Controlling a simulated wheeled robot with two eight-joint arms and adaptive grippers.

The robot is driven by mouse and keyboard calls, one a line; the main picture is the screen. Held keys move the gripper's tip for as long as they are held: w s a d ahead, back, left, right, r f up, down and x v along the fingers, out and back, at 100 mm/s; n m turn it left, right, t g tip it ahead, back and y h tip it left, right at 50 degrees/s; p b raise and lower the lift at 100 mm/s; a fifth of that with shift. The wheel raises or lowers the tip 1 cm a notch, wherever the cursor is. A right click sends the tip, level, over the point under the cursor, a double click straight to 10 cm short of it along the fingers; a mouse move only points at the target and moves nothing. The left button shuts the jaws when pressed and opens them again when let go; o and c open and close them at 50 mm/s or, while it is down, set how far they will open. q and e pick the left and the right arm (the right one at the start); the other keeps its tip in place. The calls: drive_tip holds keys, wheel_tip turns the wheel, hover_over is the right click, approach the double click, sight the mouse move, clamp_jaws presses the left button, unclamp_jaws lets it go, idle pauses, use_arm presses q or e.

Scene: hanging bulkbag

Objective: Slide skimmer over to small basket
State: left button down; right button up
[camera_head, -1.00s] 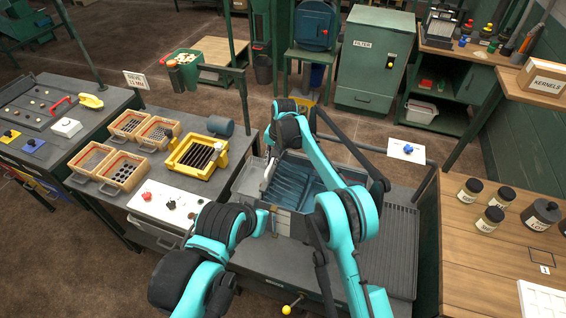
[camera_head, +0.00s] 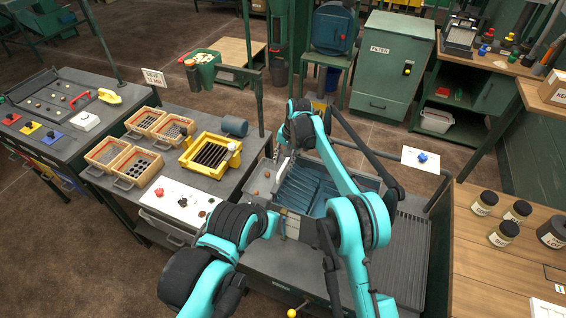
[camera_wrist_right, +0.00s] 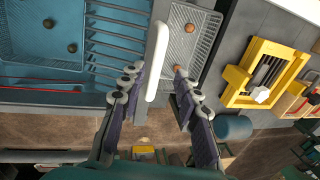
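A water-filled tank (camera_head: 318,188) stands in front of me. In the right wrist view a white upright handle (camera_wrist_right: 157,60) stands beside grey slats (camera_wrist_right: 105,40), which look like the skimmer. A small grey mesh basket (camera_wrist_right: 190,38) with brown balls is just right of the handle; it also shows at the tank's left end in the head view (camera_head: 262,182). My right gripper (camera_wrist_right: 156,76) is open, its fingers apart on either side of the handle's lower end. I cannot tell if they touch it. My left arm (camera_head: 240,228) is low in front of the tank; its fingers cannot be made out.
A larger blue mesh basket (camera_wrist_right: 45,40) with dark balls sits in the water. A yellow slatted tray (camera_head: 208,155) and wooden boxes (camera_head: 133,165) stand on the left bench. Jars (camera_head: 503,233) stand on the right table. A ribbed draining surface (camera_head: 408,255) at the tank's right is clear.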

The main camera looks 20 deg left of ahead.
wheel_tip(320, 180, up, 10)
drive_tip(key=d, duration=0.2)
drive_tip(key=shift+r, duration=0.2)
drive_tip(key=s+d+r+t+b, duration=0.1)
drive_tip(key=s+d+r+b, duration=0.15)
drive_tip(key=d, duration=0.55)
drive_tip(key=s+d+r+t+b, duration=0.1)
drive_tip(key=s+d+r+t, duration=0.2)
drive_tip(key=d, duration=0.6)
drive_tip(key=s+d+r+b, duration=0.1)
drive_tip(key=s+d+r, duration=0.25)
drive_tip(key=d, duration=0.45)
drive_tip(key=s+d+f+t+h+b, duration=0.1)
drive_tip(key=s+d+f+b, duration=0.1)
drive_tip(key=s+d+f, duration=0.5)
drive_tip(key=s+d+f+t+h+b, duration=0.1)
drive_tip(key=s+d+f, duration=0.6)
drive_tip(key=s, duration=0.8)
drive_tip(key=d+t+b, duration=0.1)
drive_tip(key=d, duration=0.2)
